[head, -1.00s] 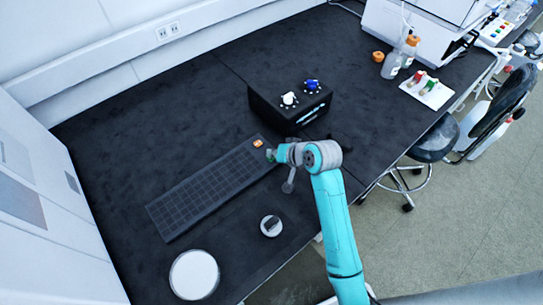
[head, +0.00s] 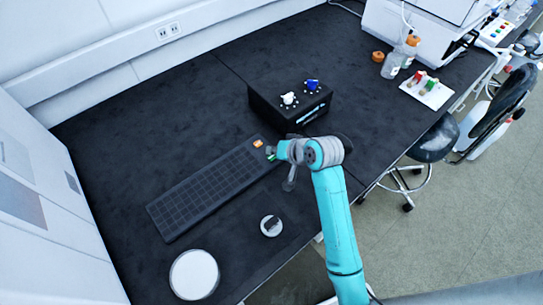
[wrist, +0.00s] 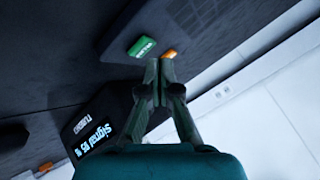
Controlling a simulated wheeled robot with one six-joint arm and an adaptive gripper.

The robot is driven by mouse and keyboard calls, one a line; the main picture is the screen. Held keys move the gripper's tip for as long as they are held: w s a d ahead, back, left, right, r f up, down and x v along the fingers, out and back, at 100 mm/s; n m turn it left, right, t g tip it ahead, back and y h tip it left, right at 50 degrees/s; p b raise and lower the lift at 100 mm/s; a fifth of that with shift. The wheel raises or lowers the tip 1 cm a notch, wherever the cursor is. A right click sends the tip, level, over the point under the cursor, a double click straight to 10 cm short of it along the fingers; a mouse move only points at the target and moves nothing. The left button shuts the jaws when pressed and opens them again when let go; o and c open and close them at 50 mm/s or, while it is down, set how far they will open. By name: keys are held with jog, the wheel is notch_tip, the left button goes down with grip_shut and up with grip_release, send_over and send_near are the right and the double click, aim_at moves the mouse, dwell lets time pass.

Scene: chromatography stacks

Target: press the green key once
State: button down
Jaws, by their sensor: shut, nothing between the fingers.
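The green key (wrist: 142,47) is a small rectangular key with pale lettering I cannot read, beside an orange key (wrist: 169,54) in the wrist view. In the head view the orange key (head: 257,143) sits at the far right end of the dark keyboard (head: 206,190), and the green key (head: 271,157) shows just beside my gripper. My gripper (wrist: 159,62) is shut and empty. Its tips appear just below the green key in the wrist view, near the orange key too. I cannot tell whether they touch either key.
A black box (head: 262,106) with a white and a blue knob stands behind the keyboard; its lit display (wrist: 97,138) shows in the wrist view. A small round dish (head: 271,226) and a larger white disc (head: 194,274) lie in front. The left of the table is clear.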

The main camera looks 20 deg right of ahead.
aim_at(273, 158)
jog(key=shift+r, duration=2.5)
jog(key=shift+s, duration=0.1)
